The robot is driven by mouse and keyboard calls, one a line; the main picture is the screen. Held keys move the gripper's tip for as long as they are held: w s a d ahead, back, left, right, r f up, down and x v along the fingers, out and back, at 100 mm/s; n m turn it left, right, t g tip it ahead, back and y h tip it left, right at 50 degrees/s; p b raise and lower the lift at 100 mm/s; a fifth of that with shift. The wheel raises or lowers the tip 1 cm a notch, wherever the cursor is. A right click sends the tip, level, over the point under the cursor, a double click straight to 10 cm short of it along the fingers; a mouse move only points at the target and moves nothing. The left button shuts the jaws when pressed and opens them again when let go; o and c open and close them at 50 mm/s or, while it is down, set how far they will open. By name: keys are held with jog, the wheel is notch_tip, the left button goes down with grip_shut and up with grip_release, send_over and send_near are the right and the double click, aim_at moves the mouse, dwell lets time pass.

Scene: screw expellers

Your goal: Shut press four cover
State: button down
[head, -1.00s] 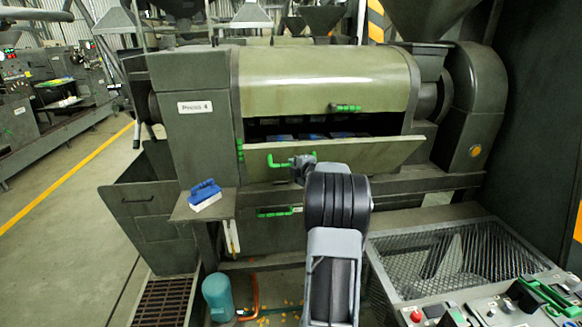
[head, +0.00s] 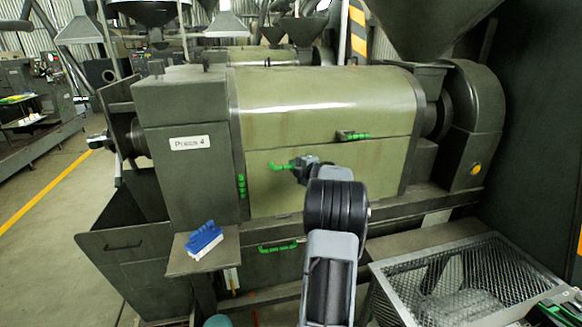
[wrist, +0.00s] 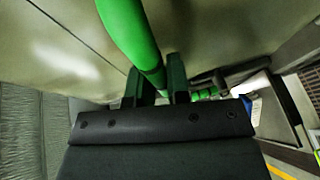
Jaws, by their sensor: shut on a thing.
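Press 4 (head: 190,160) stands in the middle of the head view, with its name on a white label. Its pale green lower cover (head: 340,195) hangs upright and flush below the curved upper housing (head: 325,100), with no dark gap showing between them. A green handle (head: 281,166) sticks out of the cover's left part. My gripper (head: 300,165) is at this handle, partly hidden by my wrist. In the wrist view my gripper (wrist: 157,85) is shut on the green handle (wrist: 130,35), which passes between its fingers.
A green latch handle (head: 355,135) sits on the housing's lower edge, and another green handle (head: 278,247) is below the cover. A blue brush (head: 204,238) lies on a small side shelf (head: 180,264). A mesh cage (head: 455,280) stands at the front right.

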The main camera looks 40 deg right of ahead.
jog(key=shift+w+r, duration=0.1)
jog(key=shift+r, duration=0.3)
jog(key=c, duration=1.5)
grip_release()
jog(key=shift+o, duration=1.3)
jog(key=shift+w+d+f, duration=0.2)
jog(key=shift+w, duration=0.05)
jog(key=shift+o, duration=0.7)
jog(key=shift+s, duration=0.1)
jog(key=shift+f, duration=0.1)
jog(key=shift+s, duration=0.35)
jog(key=b+v, duration=0.3)
jog(key=v, duration=1)
jog(key=shift+b, duration=0.3)
